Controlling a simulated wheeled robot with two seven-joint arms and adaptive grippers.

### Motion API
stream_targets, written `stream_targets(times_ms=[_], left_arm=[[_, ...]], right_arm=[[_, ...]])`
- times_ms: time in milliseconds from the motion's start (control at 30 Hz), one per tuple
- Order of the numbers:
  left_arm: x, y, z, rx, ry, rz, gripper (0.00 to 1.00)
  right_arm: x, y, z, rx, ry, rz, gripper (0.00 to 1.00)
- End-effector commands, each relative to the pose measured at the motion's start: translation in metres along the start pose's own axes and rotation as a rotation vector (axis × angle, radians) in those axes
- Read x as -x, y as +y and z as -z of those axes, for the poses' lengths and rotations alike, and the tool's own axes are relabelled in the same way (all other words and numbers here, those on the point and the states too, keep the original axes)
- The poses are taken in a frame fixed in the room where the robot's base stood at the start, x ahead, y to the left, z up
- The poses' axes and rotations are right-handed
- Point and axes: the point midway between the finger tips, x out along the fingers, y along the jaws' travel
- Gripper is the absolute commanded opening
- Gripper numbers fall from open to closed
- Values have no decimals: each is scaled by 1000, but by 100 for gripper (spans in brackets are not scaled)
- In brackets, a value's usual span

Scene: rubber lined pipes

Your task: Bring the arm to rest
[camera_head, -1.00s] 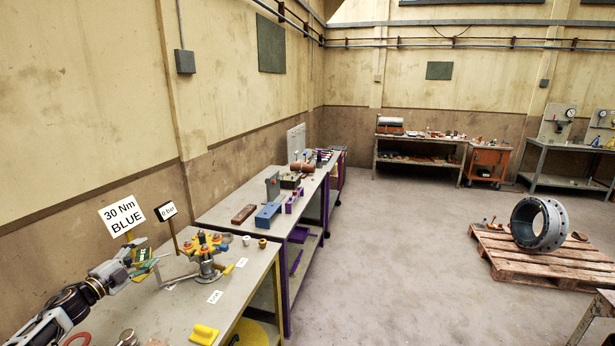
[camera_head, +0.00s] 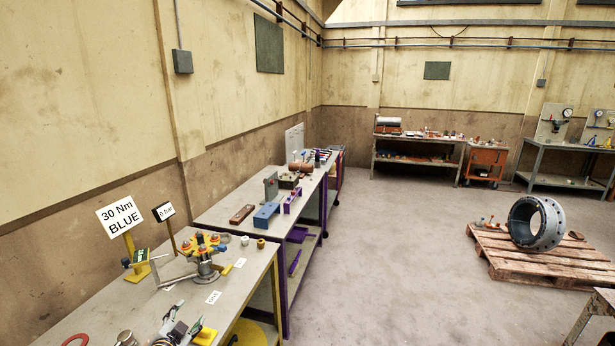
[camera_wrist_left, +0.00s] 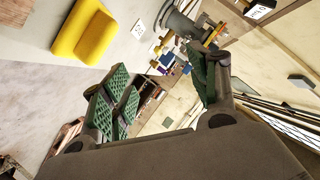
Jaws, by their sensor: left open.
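My left gripper (camera_head: 176,328) is low at the bottom edge of the head view, over the near bench. Its jaws are open and empty in the left wrist view (camera_wrist_left: 160,88), with green pads on the fingers. It is beside the yellow block (camera_head: 206,336), which also shows in the left wrist view (camera_wrist_left: 84,32). Most of the left arm is outside the head view. My right gripper is not in view.
A flanged pipe fitting (camera_head: 206,262) stands on the near bench (camera_head: 120,300), by a yellow stand (camera_head: 136,268) and the "30 Nm BLUE" sign (camera_head: 120,217). A small cylinder (camera_head: 126,338) and a red ring (camera_head: 76,340) are left of the gripper.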

Motion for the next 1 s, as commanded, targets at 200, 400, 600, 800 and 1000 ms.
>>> stream_targets(times_ms=[200,400,600,800,1000], left_arm=[[38,46,-10,112,-146,-65,60],[78,83,-18,205,-285,-135,60],[125,116,-23,289,-425,-216,60],[177,142,-25,364,-562,-305,60],[217,158,-24,413,-662,-374,60]], right_arm=[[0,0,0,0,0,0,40],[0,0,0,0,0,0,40],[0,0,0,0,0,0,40],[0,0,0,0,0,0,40],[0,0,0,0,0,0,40]])
